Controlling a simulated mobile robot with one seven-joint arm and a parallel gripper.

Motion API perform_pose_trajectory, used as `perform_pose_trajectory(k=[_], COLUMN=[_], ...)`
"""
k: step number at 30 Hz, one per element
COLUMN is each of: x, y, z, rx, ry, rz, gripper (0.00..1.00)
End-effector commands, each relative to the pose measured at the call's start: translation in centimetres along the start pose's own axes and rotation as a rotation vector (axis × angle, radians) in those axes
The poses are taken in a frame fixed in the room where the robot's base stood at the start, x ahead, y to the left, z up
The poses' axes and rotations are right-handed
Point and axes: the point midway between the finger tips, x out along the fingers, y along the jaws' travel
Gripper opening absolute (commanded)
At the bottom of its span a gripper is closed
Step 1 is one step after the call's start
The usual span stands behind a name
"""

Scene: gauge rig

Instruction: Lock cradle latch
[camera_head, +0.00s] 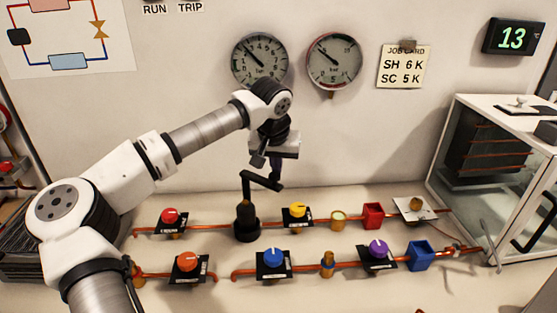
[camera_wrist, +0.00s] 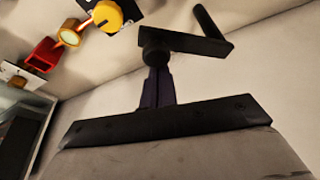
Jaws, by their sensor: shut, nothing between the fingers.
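A black cranked lever (camera_head: 262,181) rises from a dark post with a round black base (camera_head: 247,231) at the back pipe. It is the only latch-like part I can make out; no cradle is clearly visible. In the wrist view the lever (camera_wrist: 190,42) shows as a flat bar with a rod at one end and a round hub at the other. My gripper (camera_head: 276,181) points down at the lever's right end. Its dark fingers (camera_wrist: 157,75) are shut with nothing between them, and their tips overlap the hub. I cannot tell whether they touch it.
A yellow knob (camera_head: 297,210), a brass cup (camera_head: 338,219) and a red box (camera_head: 372,215) stand to the right along the back pipe. A red knob (camera_head: 170,216) is left. Blue (camera_head: 273,257) and purple (camera_head: 378,249) knobs line the front pipe. A glass-sided cabinet (camera_head: 500,105) stands far right.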

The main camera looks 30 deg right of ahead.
Motion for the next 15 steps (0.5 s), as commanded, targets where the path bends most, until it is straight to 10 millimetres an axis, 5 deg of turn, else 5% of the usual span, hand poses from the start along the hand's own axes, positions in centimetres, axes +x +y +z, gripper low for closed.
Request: perform_pose_trajectory(k=[15], x=[-1.2], y=[-2.1], z=[3.8], rx=[-0.004], ry=[0.000], rz=[-0.002], gripper=[0.00])
